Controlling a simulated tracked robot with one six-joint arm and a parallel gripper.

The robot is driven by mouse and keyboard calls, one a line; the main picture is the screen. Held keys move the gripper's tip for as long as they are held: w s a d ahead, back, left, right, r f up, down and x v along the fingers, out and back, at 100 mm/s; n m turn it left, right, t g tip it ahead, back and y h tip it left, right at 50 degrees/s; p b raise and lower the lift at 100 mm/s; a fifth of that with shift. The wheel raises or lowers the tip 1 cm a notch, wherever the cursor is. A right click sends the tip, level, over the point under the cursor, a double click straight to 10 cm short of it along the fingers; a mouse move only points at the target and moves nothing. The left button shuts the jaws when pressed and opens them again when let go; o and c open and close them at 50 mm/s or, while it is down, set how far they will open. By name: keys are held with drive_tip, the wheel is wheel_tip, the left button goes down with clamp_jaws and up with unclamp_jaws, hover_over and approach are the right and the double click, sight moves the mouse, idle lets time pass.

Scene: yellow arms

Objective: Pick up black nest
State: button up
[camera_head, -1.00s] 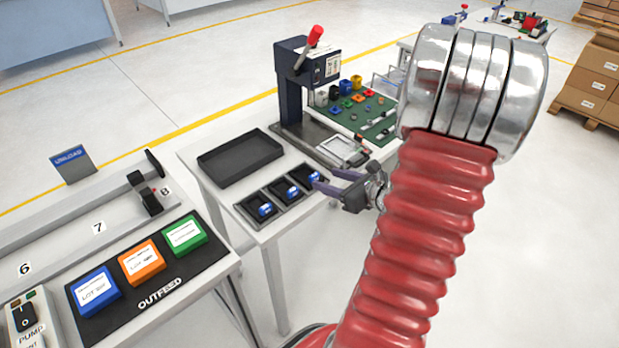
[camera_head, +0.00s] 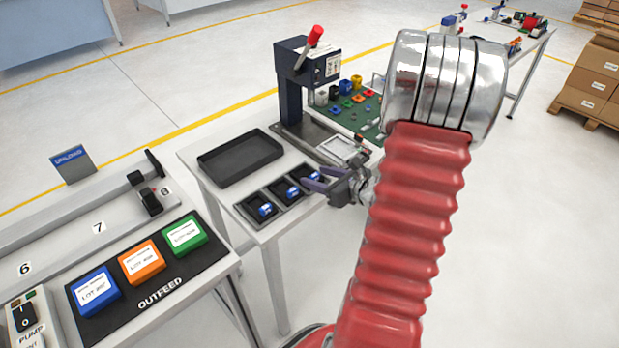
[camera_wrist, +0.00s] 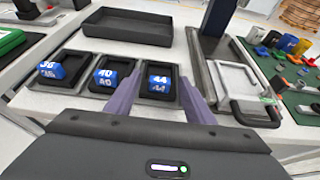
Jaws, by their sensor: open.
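In the wrist view the blocks read 36 (camera_wrist: 65,70), 40 (camera_wrist: 106,76) and 44 (camera_wrist: 160,80). The pictures do not label which black piece is the nest. My gripper (camera_head: 318,180) is open over the right end of the row. In the wrist view its two purple fingers (camera_wrist: 162,72) stand apart, left and right of the tray with block 44. Nothing is held between them. The fingers partly hide that tray's sides.
A larger empty black tray (camera_head: 240,158) lies behind the row. A dark press (camera_head: 290,95) with a red-knobbed lever stands beyond. A green mat (camera_head: 352,122) with several small coloured parts lies to its right. An outfeed bench with coloured boxes (camera_head: 142,263) is at left.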

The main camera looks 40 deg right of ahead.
clamp_jaws()
idle(0.5)
drive_tip(key=shift+r, duration=0.1)
wheel_tip(320, 180, up, 10)
idle(0.7)
idle(0.5)
